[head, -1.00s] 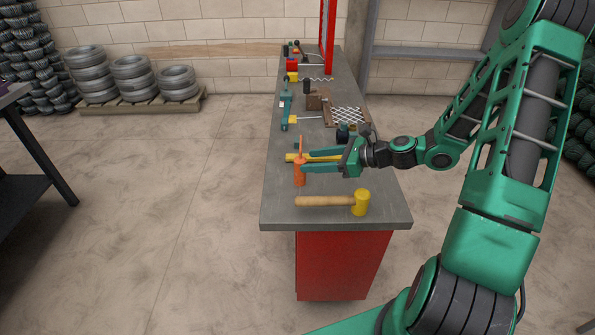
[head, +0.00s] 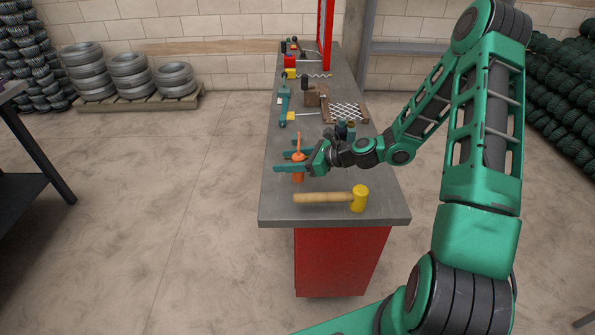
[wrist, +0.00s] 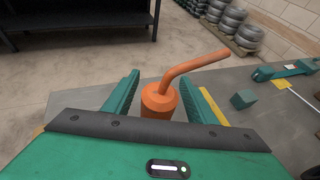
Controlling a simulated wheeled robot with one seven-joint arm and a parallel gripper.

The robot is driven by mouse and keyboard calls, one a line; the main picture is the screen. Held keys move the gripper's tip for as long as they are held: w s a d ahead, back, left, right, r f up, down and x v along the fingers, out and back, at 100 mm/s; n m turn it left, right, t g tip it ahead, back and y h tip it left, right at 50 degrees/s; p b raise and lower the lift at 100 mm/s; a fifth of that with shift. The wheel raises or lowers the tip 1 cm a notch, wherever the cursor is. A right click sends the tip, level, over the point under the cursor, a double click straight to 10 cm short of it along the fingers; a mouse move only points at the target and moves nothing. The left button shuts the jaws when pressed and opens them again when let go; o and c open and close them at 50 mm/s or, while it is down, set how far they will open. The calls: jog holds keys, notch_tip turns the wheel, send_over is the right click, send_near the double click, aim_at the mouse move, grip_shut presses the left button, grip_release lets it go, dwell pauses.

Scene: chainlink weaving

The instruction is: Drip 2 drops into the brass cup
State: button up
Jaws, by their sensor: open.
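An orange oil can (head: 298,177) with a long thin spout stands upright near the front of the bench. In the wrist view the oil can (wrist: 159,101) sits between my fingers, its bent spout pointing up and right. My gripper (head: 280,161) is open around it, one finger on each side. In the wrist view a gap shows between the can and the right finger of my gripper (wrist: 160,88); contact on the left is unclear. I cannot make out a brass cup in either view.
A mallet (head: 358,198) with a yellow head lies at the front of the bench (head: 385,214). A small teal block (wrist: 243,99) lies to the right of my fingers. Wire mesh (head: 347,111), tools and a red frame (head: 327,35) stand farther back.

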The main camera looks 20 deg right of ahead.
jog(key=c, duration=1.3)
jog(key=shift+o, duration=0.2)
jog(key=shift+r, duration=0.1)
jog(key=shift+r, duration=0.4)
jog(key=s+a+r, duration=0.8)
jog(key=r, duration=0.2)
jog(key=shift+a, duration=0.4)
